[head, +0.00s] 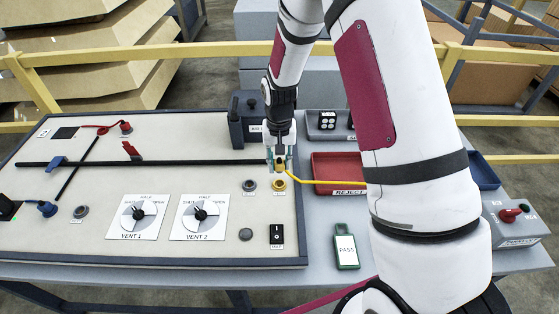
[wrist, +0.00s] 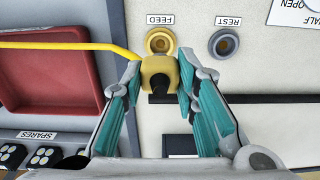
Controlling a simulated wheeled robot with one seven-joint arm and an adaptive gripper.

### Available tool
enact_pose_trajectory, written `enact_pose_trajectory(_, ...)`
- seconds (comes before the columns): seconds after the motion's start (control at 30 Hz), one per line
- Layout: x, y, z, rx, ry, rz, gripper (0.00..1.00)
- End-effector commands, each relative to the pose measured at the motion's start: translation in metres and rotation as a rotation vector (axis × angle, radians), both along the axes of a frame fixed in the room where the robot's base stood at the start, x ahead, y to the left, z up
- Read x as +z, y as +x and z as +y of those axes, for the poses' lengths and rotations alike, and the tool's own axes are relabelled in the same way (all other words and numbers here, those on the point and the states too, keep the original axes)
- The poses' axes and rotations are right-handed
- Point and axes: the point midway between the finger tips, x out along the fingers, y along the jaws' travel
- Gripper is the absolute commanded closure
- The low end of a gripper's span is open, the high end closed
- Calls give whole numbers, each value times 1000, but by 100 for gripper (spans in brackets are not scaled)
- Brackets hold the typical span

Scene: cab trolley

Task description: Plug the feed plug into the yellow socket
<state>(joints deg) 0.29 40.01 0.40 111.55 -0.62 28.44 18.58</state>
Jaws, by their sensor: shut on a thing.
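The yellow feed plug (wrist: 160,77) is held between the teal fingers of my gripper (wrist: 158,92) in the wrist view. Its yellow cable (wrist: 75,46) runs off to the left there. In the head view, my gripper (head: 280,160) holds the plug (head: 281,168) just behind the yellow socket (head: 279,185). The exact height of the plug above the panel cannot be told.
A grey socket (wrist: 224,43) labelled REST is beside the yellow one and empty. The red REJECT tray (head: 328,182) lies right of the panel, under the cable. A black switch (head: 277,234), two vent dials (head: 138,214) and a green PASS tag (head: 346,248) are nearer the front.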

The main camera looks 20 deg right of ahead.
Motion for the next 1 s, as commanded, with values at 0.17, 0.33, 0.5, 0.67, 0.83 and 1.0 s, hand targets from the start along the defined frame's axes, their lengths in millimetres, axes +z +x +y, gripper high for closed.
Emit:
enact_pose_trajectory(0.17, -9, 0, 0, 0, 0, 2, 100)
enact_pose_trajectory(0.33, -25, 0, 0, 0, 0, 3, 100)
enact_pose_trajectory(0.5, -39, 1, 0, 0, 0, 1, 100)
enact_pose_trajectory(0.67, -50, 0, 0, 0, 0, 1, 100)
enact_pose_trajectory(0.83, -56, 0, 0, 0, 0, 1, 100)
enact_pose_trajectory(1.0, -58, 0, 0, 0, 0, 1, 100)
